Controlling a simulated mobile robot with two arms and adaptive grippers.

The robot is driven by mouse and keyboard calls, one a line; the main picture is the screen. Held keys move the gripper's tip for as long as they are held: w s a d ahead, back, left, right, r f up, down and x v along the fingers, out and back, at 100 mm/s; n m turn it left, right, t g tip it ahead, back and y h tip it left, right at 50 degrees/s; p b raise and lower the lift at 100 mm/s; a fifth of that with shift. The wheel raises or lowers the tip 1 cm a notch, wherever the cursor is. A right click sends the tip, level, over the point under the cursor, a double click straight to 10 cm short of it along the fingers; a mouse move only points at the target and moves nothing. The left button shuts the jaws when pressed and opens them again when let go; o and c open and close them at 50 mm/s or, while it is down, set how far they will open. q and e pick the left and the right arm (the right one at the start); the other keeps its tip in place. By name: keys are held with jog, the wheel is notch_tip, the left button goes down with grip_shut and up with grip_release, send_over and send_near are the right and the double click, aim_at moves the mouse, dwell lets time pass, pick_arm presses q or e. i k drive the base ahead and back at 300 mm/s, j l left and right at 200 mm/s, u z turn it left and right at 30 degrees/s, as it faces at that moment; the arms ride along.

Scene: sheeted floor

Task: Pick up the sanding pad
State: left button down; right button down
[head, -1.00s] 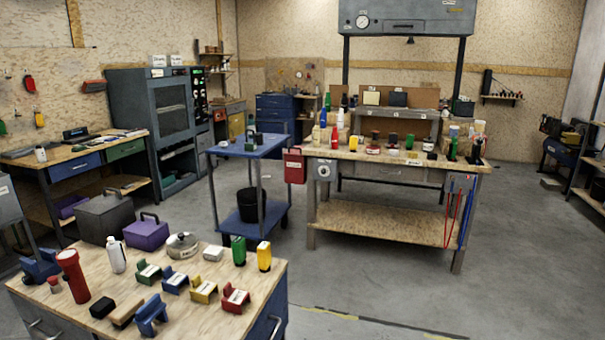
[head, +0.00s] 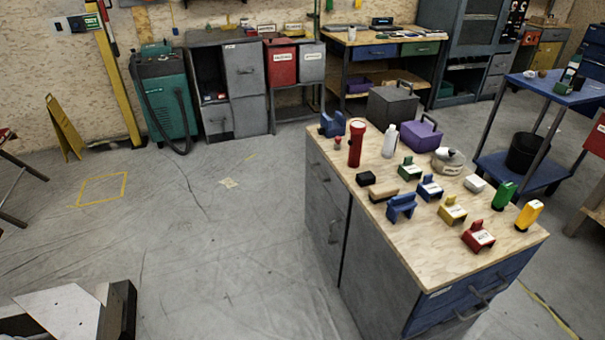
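No thing is clearly marked as the sanding pad. Two small blocks lie side by side near the left edge of the wooden cabinet top (head: 412,242) in the head view: a black block (head: 366,178) and a tan block (head: 384,192). I cannot tell which of them, if either, is the sanding pad. Both lie flat, with the red flashlight (head: 356,145) behind them and a blue holder (head: 401,207) in front. Neither of my grippers is in view.
Coloured holders, a white bottle (head: 389,140), a purple box (head: 422,135) and green and yellow bottles crowd the cabinet top. Open floor (head: 230,240) lies left of the cabinet. A teal machine (head: 163,95) stands by the wall. A blue cart (head: 530,165) stands at right.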

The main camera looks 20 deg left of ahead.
aim_at(367, 179)
jog(key=u, duration=3.05)
jog(key=z, duration=2.8)
jog(key=i+j+z, duration=0.1)
jog(key=z, duration=0.3)
jog(key=i+j+z, duration=0.25)
jog(key=z, duration=0.2)
